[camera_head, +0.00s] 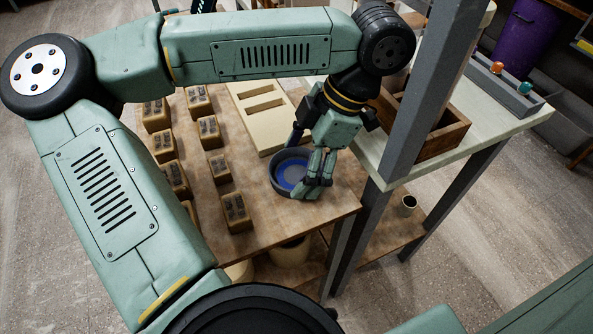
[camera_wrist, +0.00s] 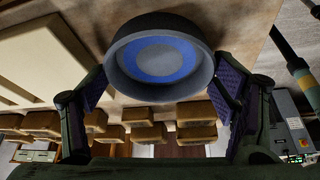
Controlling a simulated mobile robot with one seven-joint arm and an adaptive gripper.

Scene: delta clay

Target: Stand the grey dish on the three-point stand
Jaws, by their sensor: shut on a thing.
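The grey dish (camera_head: 279,184) has a blue ring inside, around a grey centre. In the head view it is at the near right part of the wooden table. My gripper (camera_head: 308,170) reaches down over it and is shut on it. In the wrist view the grey dish (camera_wrist: 165,92) sits between the two fingers of my gripper (camera_wrist: 163,85), with its inside facing the camera. I cannot tell whether the dish touches the tabletop. I cannot make out the three-point stand in either view.
Several tan blocks with dark marks (camera_head: 210,133) stand in rows left of the dish. A cream slotted board (camera_head: 262,117) lies behind it. A grey post (camera_head: 430,75) and a pale bench (camera_head: 480,110) with a wooden box (camera_head: 445,135) are to the right.

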